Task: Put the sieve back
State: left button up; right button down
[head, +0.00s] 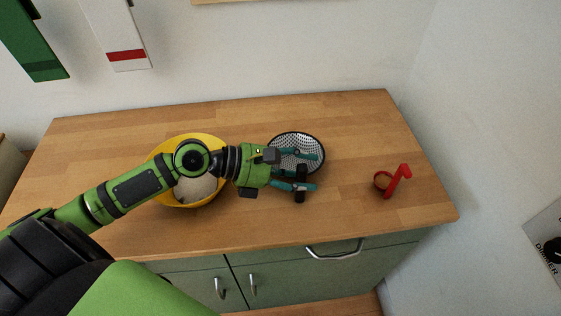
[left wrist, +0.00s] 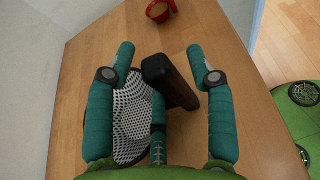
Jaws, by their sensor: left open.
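The sieve is a round white mesh bowl (head: 288,140) with a dark rim, lying on the wooden worktop right of centre. Its mesh also shows in the left wrist view (left wrist: 131,122). Its thick black handle (left wrist: 170,80) points towards the worktop's front edge. My left gripper (head: 314,170) is open over the sieve. In the left wrist view my left gripper (left wrist: 160,52) has its teal fingers on either side of the handle, with visible gaps. Part of the mesh is hidden behind the fingers. My right gripper is not in view.
A yellow bowl (head: 217,141) with pale contents stands left of the sieve, partly behind my left arm. A red cup with an upright handle (head: 396,182) stands at the right, also in the left wrist view (left wrist: 160,11). Green and white items hang on the back wall.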

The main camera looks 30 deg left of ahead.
pick_arm(q)
jog(key=v, duration=1.1)
jog(key=shift+s+a+r+b, duration=0.15)
jog(key=shift+s+a+b, duration=0.1)
jog(key=shift+b, duration=0.1)
dwell(1.1)
